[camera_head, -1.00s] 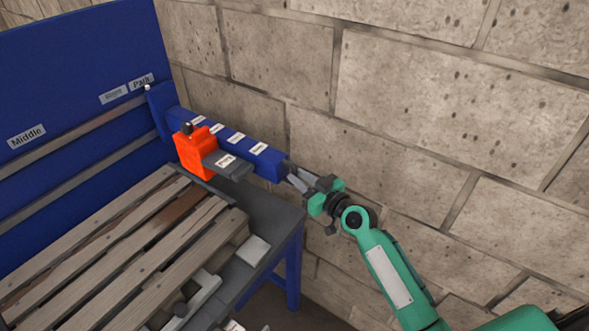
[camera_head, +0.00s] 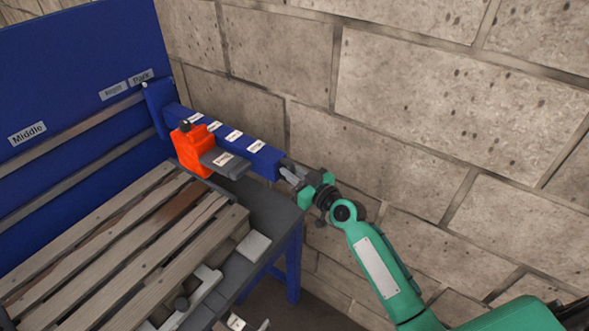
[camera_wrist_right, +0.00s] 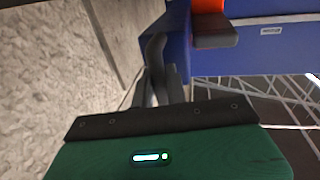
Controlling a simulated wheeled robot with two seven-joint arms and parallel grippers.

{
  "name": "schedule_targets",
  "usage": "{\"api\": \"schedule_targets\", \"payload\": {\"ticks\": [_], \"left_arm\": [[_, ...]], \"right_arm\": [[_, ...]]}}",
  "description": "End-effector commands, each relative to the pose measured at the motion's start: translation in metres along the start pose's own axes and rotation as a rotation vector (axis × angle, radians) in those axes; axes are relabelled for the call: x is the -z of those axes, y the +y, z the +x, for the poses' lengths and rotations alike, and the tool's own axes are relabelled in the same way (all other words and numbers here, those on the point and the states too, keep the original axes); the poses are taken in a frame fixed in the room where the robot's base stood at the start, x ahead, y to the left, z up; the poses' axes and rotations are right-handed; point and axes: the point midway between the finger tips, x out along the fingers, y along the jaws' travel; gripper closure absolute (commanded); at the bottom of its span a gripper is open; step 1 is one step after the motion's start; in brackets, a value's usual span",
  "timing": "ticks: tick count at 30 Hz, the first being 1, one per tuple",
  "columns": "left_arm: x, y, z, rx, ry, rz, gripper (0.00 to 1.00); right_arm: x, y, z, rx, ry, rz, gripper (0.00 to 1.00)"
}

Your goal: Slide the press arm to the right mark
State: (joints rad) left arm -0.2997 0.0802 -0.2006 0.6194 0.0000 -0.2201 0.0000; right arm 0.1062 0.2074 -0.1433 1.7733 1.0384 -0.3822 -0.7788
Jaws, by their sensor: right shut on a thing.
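The press arm (camera_head: 228,140) is a blue beam with several white labels, reaching out from the blue back panel above the bench. An orange block (camera_head: 192,152) with a dark knob and a grey labelled plate (camera_head: 224,162) is on it. My right gripper (camera_head: 290,174) is at the beam's near end, shut on its dark handle. In the right wrist view the fingers (camera_wrist_right: 158,88) close around the curved dark handle (camera_wrist_right: 156,50), and the blue beam and orange block lie beyond. Panel signs read Middle (camera_head: 27,133), Park (camera_head: 141,77), and a blurred one between (camera_head: 113,91), perhaps Right. My left gripper is out of view.
A wooden pallet (camera_head: 125,245) lies on the grey bench (camera_head: 277,212) below the beam. Two grey rails (camera_head: 75,147) run along the panel. A concrete block wall (camera_head: 430,110) stands close behind the beam and my right arm.

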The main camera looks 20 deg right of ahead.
Motion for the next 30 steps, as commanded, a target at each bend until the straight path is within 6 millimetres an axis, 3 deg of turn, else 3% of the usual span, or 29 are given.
{"api": "schedule_targets", "payload": {"ticks": [3,9,18,19,20,30], "left_arm": [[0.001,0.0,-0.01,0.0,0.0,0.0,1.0],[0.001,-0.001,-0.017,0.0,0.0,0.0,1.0],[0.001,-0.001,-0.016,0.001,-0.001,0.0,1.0],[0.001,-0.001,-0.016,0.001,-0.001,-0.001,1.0],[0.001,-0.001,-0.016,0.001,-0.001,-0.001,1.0],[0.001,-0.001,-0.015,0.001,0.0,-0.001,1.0]], "right_arm": [[-0.001,-0.031,-0.006,0.011,-0.008,0.004,1.0],[-0.001,-0.056,-0.011,0.008,-0.006,0.004,1.0],[-0.002,-0.057,-0.011,0.007,-0.004,0.004,1.0],[-0.002,-0.057,-0.011,0.007,-0.004,0.004,0.84],[-0.002,-0.057,-0.011,0.007,-0.004,0.004,0.81],[-0.002,-0.057,-0.015,0.006,-0.003,0.003,0.81]]}}
